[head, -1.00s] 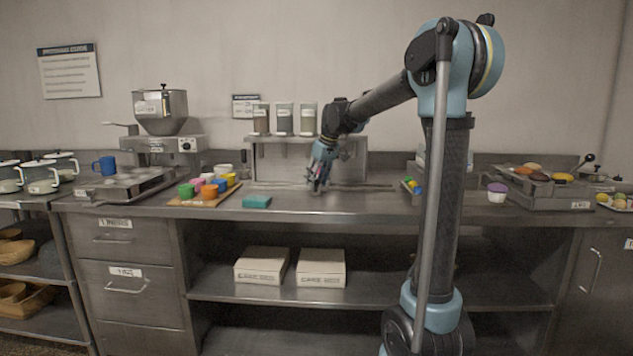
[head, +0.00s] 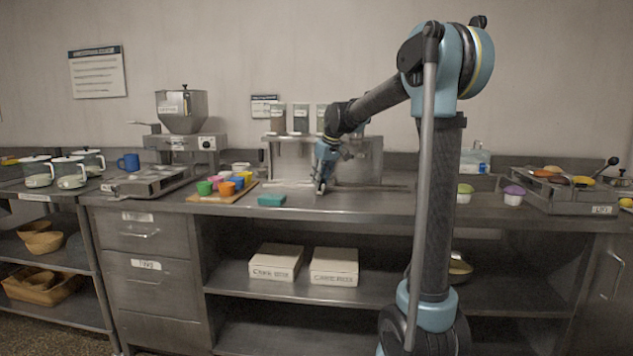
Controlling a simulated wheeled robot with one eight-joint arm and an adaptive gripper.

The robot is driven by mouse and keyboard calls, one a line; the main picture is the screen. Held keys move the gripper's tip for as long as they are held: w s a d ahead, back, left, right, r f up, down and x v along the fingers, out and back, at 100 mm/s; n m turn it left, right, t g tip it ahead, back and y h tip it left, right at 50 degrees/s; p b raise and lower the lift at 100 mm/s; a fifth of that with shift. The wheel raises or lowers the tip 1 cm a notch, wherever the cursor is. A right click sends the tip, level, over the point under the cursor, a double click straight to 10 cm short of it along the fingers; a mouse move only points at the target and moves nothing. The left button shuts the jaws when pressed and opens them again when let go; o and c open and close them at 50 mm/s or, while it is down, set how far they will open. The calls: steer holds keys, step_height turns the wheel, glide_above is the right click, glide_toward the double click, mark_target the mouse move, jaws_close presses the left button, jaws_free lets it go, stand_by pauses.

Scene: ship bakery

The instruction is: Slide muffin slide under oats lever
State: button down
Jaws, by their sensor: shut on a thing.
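My gripper (head: 321,184) is low over the counter in front of the dispenser stand (head: 280,160). It is shut on a small part there, apparently the muffin slide, which is mostly hidden by the fingers. A thin rail (head: 385,188) runs along the counter to the right of it. Three dispenser canisters stand on the shelf above: the left one (head: 277,118), the middle one (head: 301,118) and the right one (head: 320,115), partly behind my arm. Their labels are too small to read, and I cannot make out the oats lever.

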steer(key=c, duration=1.3)
jaws_free()
steer(key=v, duration=1.1)
steer(key=shift+r, duration=0.4)
steer(key=shift+s+d, duration=0.1)
steer(key=shift+d, duration=0.05)
